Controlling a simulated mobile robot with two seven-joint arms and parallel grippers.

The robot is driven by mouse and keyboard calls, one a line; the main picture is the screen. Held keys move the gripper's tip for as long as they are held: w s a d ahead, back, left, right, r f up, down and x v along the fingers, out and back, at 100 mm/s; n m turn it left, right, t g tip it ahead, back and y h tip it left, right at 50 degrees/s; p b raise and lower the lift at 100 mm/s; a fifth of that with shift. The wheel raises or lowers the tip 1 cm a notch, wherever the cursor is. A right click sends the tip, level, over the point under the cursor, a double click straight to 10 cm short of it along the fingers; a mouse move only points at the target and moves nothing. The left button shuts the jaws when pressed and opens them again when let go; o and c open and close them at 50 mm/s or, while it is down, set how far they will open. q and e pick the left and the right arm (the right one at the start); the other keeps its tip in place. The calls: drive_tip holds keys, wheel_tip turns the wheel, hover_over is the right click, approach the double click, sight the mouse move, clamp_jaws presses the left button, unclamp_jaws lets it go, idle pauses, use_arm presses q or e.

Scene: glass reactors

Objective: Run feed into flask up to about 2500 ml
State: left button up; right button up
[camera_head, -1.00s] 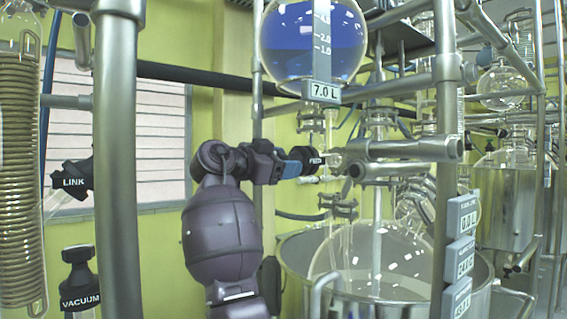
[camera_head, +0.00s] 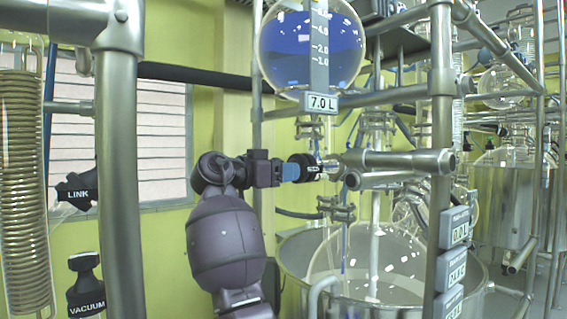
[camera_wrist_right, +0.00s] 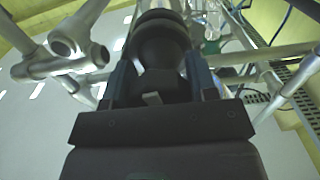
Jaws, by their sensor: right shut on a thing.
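A round glass feed vessel (camera_head: 310,45) with blue liquid hangs at the top centre, above a 7.0 L display (camera_head: 322,103). Below it, my right gripper (camera_head: 292,171) is shut on the black feed valve knob (camera_head: 303,167). In the right wrist view the dark knob (camera_wrist_right: 160,45) sits between the two fingers (camera_wrist_right: 160,80). The large clear glass flask (camera_head: 400,255) stands below in a metal bath (camera_head: 297,255). A thin blue line (camera_head: 343,245) shows below the valve, reaching into the flask. My left gripper is not in view.
Three tilted displays stand at the right; the top one (camera_head: 459,228) appears to read 0.0 L, and the others are hard to read. Steel posts (camera_head: 120,160) and horizontal bars surround the arm.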

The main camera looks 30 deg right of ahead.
use_arm(q)
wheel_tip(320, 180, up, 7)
drive_tip(key=p, duration=0.7)
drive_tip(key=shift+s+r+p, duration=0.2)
drive_tip(key=shift+p, duration=0.2)
use_arm(e)
drive_tip(key=shift+r+n, duration=0.2)
drive_tip(key=shift+n, duration=17.2)
drive_tip(key=shift+n, duration=0.3)
